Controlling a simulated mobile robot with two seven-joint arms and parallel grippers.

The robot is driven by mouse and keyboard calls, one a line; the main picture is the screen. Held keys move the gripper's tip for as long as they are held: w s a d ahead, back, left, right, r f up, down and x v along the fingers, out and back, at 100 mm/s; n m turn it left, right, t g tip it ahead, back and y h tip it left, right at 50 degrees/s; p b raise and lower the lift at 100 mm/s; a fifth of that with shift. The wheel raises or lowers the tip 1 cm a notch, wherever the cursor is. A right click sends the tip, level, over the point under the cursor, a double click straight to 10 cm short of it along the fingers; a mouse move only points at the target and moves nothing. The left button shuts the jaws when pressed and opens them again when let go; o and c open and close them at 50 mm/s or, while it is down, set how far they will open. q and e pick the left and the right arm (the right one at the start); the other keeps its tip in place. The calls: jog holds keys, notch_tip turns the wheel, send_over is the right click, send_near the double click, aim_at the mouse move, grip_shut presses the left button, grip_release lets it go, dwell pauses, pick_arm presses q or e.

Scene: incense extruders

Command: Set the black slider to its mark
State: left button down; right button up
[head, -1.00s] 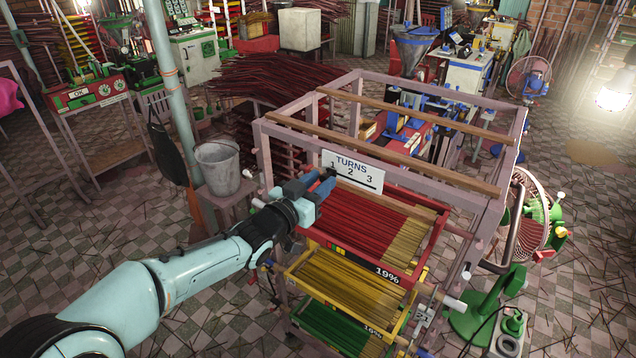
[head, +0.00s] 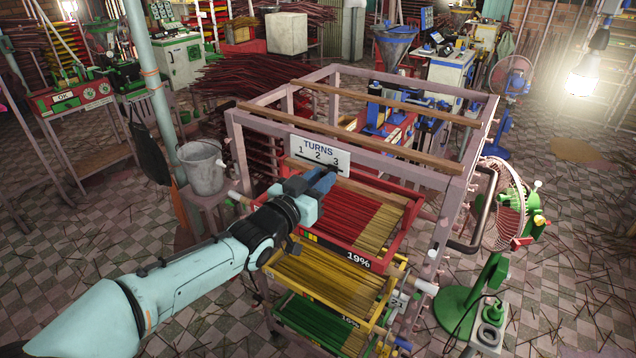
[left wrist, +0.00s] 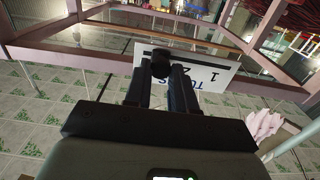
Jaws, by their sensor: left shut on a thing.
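A white sign (head: 299,159) marked TURNS with 1, 2 and 3 is on the front of the rack, with a dark slot line along its lower edge. It shows upside down in the left wrist view (left wrist: 226,86). The black slider (left wrist: 161,60) is a dark round knob on that line. My left gripper (head: 328,177) is shut on the knob, its two fingers on either side of it (left wrist: 160,72). In the head view the fingertips are just below the 3. In the wrist view the fingers and knob hide the 3. My right gripper is out of view.
Below the sign, the rack holds a red tray (head: 352,262), a yellow tray and a green tray of incense sticks. The rack's top beams (head: 350,135) run above. A bucket (head: 203,170) stands left; a green-based fan stands right.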

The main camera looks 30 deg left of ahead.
pick_arm(q)
jog(key=shift+d+f, duration=0.15)
jog(key=shift+d, duration=0.35)
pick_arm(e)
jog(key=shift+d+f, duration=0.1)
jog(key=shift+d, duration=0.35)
pick_arm(q)
jog(key=c, duration=1.1)
grip_release()
jog(key=shift+o, duration=0.8)
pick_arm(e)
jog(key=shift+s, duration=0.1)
pick_arm(q)
jog(key=shift+s, duration=0.1)
